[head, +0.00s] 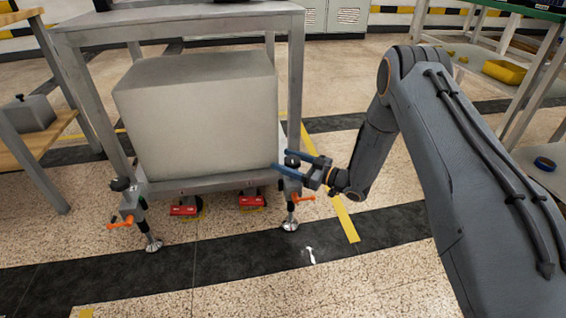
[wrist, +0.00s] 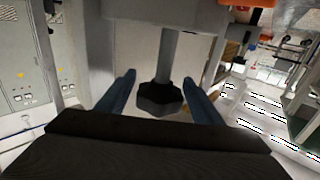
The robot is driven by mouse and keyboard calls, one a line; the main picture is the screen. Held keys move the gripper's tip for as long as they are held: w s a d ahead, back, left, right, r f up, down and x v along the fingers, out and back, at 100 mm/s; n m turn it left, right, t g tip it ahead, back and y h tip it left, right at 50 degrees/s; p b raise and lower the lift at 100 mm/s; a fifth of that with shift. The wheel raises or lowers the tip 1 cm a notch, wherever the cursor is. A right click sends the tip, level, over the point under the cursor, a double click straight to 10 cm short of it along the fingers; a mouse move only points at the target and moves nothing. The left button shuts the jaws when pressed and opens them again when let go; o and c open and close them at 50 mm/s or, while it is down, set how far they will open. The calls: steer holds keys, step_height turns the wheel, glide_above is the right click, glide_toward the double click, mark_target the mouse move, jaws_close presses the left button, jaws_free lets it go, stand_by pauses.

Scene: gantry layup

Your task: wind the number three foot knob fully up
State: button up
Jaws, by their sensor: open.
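A black foot knob (head: 292,162) sits on a stem at the right front leg of the grey metal stand (head: 215,184). In the wrist view the same dark, faceted knob (wrist: 160,98) shows between my two blue fingers, with a gap on each side. My gripper (head: 281,160) is open around the knob and does not visibly grip it; it also shows in the wrist view (wrist: 159,80). Another black knob (head: 122,184) is at the left front leg. No number is readable on either knob. The right leg's foot (head: 290,223) rests on the floor.
A large grey block (head: 200,115) fills the stand's lower shelf. Orange handles (head: 305,198) stick out near the front feet. Red units (head: 184,207) sit beneath the shelf. A wooden bench (head: 50,135) is at left and a rack with a yellow bin (head: 504,72) at right. The front floor is mostly clear.

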steer(key=shift+w+a, duration=0.3)
steer(key=shift+a, duration=0.3)
steer(key=c, duration=1)
steer(key=shift+c, duration=0.2)
steer(key=shift+s+g+b, duration=0.1)
steer(key=shift+g+b, duration=0.2)
steer(key=shift+s+n+g+h+b, duration=0.1)
steer(key=shift+s+n+g+b, duration=0.4)
steer(key=shift+n+g+b, duration=1.75)
steer(key=shift+s+n+g+h+b, duration=0.1)
steer(key=shift+s+n+g+b, duration=0.4)
steer(key=shift+n+g+b, duration=1.65)
steer(key=shift+s+n+g+h+b, duration=0.1)
steer(key=shift+s+n+g+b, duration=0.65)
steer(key=shift+g, duration=2.75)
